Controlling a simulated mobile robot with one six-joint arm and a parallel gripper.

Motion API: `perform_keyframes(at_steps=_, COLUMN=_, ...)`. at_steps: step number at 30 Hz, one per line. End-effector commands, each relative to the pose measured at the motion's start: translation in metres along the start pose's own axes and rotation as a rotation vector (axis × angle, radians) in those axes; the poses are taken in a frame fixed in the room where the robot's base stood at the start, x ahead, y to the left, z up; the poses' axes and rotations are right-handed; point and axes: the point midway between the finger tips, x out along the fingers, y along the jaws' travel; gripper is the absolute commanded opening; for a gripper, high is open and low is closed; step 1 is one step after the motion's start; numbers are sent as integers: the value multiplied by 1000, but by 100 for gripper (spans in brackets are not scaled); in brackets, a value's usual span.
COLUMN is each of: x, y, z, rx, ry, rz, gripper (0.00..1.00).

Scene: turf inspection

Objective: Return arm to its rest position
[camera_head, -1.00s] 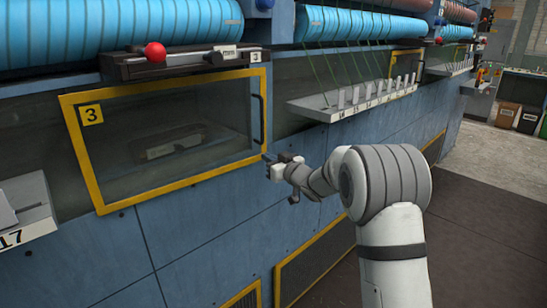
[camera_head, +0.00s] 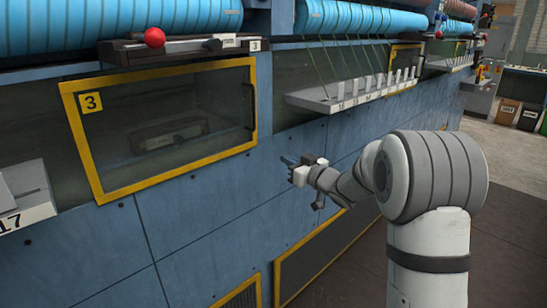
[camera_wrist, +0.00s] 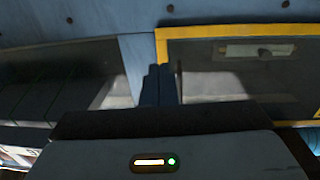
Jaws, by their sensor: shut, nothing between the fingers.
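My gripper (camera_head: 287,160) is at the end of my arm in the head view, in front of the blue machine panel (camera_head: 215,205). It is empty and its fingers are together. In the wrist view the closed fingers (camera_wrist: 159,85) point toward the machine front, beside the yellow frame of a window. The arm is bent, with the gripper reaching left and a little apart from the panel. The exact gap to the panel is hard to tell.
A yellow-framed window door marked 3 (camera_head: 165,125) is shut, left of my gripper. A red ball knob (camera_head: 154,37) sits above it. A ledge with several numbered cards (camera_head: 350,98) juts out above the gripper. Dark floor (camera_head: 510,235) lies free at the right.

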Motion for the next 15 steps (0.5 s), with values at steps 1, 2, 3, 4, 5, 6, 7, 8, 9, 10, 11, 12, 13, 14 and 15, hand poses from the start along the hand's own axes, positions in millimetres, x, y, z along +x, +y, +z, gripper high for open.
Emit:
perform_keyframes(at_steps=1, x=-10, y=1, z=1, rx=-1, ry=1, rz=2, gripper=0)
perform_keyframes(at_steps=2, x=-15, y=2, z=1, rx=-1, ry=0, rz=2, gripper=0)
perform_keyframes(at_steps=3, x=-21, y=2, z=1, rx=-2, ry=0, rz=2, gripper=0)
perform_keyframes(at_steps=4, x=-25, y=2, z=0, rx=-2, ry=1, rz=2, gripper=0)
perform_keyframes(at_steps=5, x=-28, y=2, z=0, rx=-2, ry=1, rz=1, gripper=0)
perform_keyframes(at_steps=6, x=-32, y=2, z=0, rx=-1, ry=1, rz=0, gripper=0)
perform_keyframes(at_steps=7, x=-34, y=2, z=0, rx=-1, ry=0, rz=0, gripper=0)
perform_keyframes(at_steps=8, x=-36, y=2, z=0, rx=-2, ry=0, rz=1, gripper=0)
perform_keyframes(at_steps=9, x=-38, y=3, z=-1, rx=-4, ry=-3, rz=7, gripper=0)
perform_keyframes(at_steps=10, x=-40, y=4, z=-2, rx=-6, ry=-7, rz=18, gripper=0)
perform_keyframes(at_steps=11, x=-42, y=5, z=-3, rx=-9, ry=-15, rz=35, gripper=0)
perform_keyframes(at_steps=12, x=-46, y=8, z=-5, rx=-14, ry=-29, rz=65, gripper=0)
perform_keyframes(at_steps=13, x=-50, y=10, z=-8, rx=-20, ry=-43, rz=97, gripper=0)
perform_keyframes(at_steps=14, x=-55, y=13, z=-9, rx=-26, ry=-62, rz=134, gripper=0)
perform_keyframes(at_steps=15, x=-63, y=17, z=-11, rx=-33, ry=-94, rz=191, gripper=0)
